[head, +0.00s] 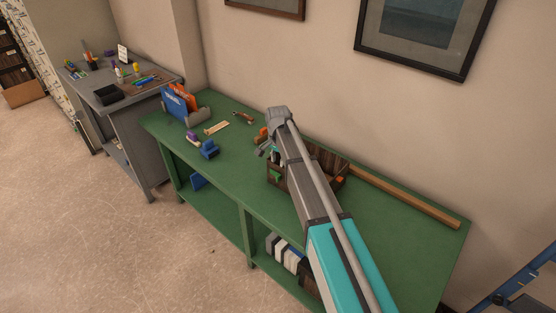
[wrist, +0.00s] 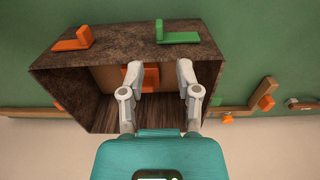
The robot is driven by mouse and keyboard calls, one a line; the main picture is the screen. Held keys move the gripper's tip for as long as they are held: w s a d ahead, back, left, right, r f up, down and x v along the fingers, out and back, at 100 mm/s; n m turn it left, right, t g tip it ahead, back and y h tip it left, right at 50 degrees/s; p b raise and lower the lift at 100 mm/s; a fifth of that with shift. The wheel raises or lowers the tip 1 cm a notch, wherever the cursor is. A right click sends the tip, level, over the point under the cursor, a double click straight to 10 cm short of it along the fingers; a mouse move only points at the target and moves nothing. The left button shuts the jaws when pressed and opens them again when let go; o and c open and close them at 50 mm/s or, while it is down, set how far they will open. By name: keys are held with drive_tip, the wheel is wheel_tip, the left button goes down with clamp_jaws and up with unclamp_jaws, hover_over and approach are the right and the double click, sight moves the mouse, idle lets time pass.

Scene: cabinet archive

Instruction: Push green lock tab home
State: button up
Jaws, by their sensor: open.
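The green lock tab (wrist: 178,37) is an L-shaped piece on the near-top rim of a dark wooden box (wrist: 115,52) in the wrist view. A small green piece also shows on the box front in the head view (head: 276,177). My gripper (wrist: 158,74) is open and empty, its two fingers apart over the box opening. The green tab lies beyond the fingertips, not touching them. In the head view my gripper (head: 268,146) is above the box's left end, and my arm hides much of the box.
An orange tab (wrist: 74,40) sits on the same box face, left of the green one. Another orange piece (wrist: 141,77) is inside, between the fingers. A long wooden bar (head: 405,196) lies along the green bench's back. A blue piece (head: 209,149) stands left on the bench.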

sight(278, 176)
drive_tip(key=shift+f+b, duration=3.7)
drive_tip(key=shift+f, duration=0.1)
drive_tip(key=shift+f+b, duration=0.3)
clamp_jaws()
